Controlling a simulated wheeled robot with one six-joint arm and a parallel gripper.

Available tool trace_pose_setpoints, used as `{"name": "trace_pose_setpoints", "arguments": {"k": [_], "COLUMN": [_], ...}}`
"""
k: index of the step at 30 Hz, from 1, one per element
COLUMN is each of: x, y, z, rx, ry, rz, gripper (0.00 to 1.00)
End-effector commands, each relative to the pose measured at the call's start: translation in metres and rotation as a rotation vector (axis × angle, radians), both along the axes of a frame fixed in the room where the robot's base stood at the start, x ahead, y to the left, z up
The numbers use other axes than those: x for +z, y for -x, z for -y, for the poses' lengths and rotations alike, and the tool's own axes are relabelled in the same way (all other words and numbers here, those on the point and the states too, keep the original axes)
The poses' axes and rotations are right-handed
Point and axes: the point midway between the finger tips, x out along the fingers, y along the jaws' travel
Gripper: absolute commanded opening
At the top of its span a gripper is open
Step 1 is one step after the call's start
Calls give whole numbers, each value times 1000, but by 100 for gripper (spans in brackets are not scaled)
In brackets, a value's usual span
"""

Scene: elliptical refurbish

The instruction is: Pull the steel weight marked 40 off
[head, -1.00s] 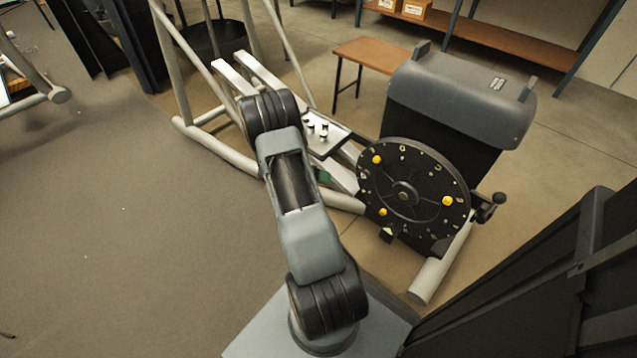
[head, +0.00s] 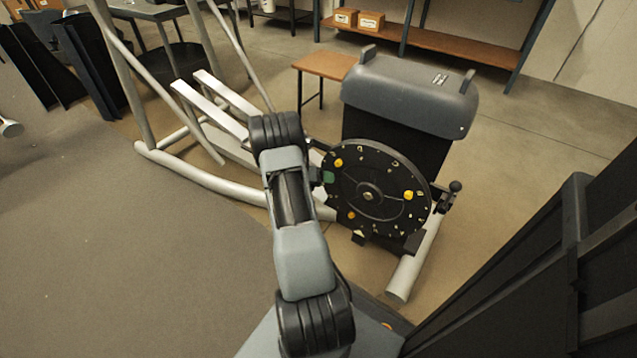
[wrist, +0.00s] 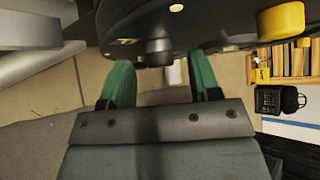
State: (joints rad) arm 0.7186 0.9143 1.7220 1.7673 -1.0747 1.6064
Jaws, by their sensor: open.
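The black disc (head: 385,222) on the elliptical carries several yellow knobs, one of them (head: 408,195) on its right side, and small pale marks around its rim. In the wrist view a short grey cylinder (wrist: 159,52) sticks out from the dark surface, just beyond and between my fingertips. It may be the steel weight, but I can read no 40 on it. My gripper (wrist: 162,78) is open, with green fingers and nothing between them. In the head view a green finger shows at the disc's left edge; my arm hides most of the gripper.
A larger yellow knob (wrist: 281,21) is at upper right in the wrist view. The grey housing (head: 410,92) rises behind the disc, and a black handle (head: 447,197) juts out at its right. A brown bench (head: 322,65) stands behind.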

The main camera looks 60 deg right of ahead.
Motion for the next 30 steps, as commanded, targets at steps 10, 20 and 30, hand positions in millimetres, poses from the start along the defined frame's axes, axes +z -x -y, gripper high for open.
{"name": "trace_pose_setpoints", "arguments": {"k": [10, 20, 30], "x": [-2, -2, -2], "y": [1, 1, 0], "z": [4, 3, 3], "rx": [0, 2, 3], "ry": [0, 0, 0], "rz": [0, 0, -1], "gripper": [57, 34, 25]}}
